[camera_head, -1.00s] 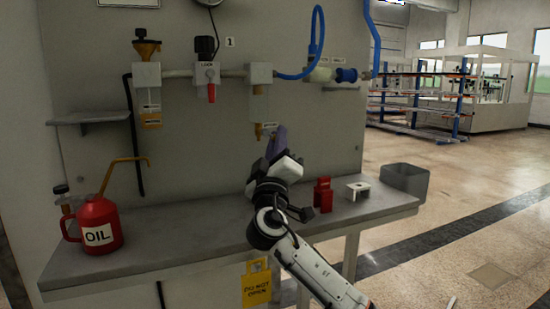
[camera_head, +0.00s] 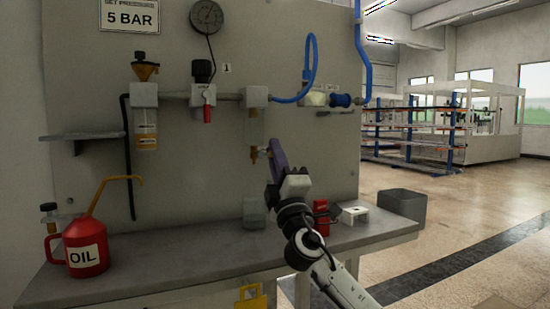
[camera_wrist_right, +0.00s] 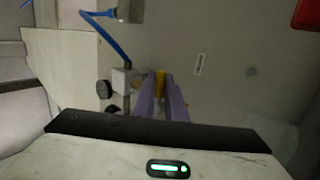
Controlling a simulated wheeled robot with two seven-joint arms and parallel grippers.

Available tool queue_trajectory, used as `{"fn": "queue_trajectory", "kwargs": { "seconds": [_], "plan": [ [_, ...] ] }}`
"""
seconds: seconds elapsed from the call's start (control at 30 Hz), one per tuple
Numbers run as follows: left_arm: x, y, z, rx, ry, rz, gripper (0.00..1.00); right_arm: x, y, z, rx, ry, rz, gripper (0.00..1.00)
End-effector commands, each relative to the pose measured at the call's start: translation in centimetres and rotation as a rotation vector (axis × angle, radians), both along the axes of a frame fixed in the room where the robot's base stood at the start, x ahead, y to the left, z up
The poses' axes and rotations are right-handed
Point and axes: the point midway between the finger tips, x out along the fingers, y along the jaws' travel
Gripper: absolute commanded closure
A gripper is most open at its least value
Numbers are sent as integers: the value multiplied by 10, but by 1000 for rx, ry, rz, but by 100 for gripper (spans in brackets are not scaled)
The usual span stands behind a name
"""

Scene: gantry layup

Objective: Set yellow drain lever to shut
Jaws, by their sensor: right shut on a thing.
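The yellow drain lever (camera_head: 254,154) sits at the bottom of the clear filter bowl (camera_head: 254,127), in the middle of the wall panel. My right gripper (camera_head: 272,150) reaches up to it from the lower right. In the right wrist view the yellow piece (camera_wrist_right: 160,84) lies between the purple fingers (camera_wrist_right: 160,98), which are shut on it. The fingers hide part of the lever, and its exact angle is hard to tell. My left gripper is not in view.
A grey cup (camera_head: 254,213) stands on the bench (camera_head: 180,256) below the bowl. A red oil can (camera_head: 84,248) stands at left. A red block (camera_head: 320,214), a white block (camera_head: 352,214) and a grey bin (camera_head: 402,205) are at right. A blue hose (camera_head: 312,60) loops above.

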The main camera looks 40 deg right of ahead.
Motion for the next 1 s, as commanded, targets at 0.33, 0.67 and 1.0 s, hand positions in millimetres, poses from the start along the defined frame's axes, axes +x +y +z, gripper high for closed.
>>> {"fn": "queue_trajectory", "kwargs": {
  "seconds": [0.33, 0.67, 1.0],
  "plan": [
    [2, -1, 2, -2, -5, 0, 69, 0, 1, 0, -5, 1, 2, 100],
    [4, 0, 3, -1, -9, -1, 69, 0, 0, 0, -4, 1, 0, 70],
    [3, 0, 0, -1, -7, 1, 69, -17, 8, -17, -4, 3, 1, 70]
  ]
}}
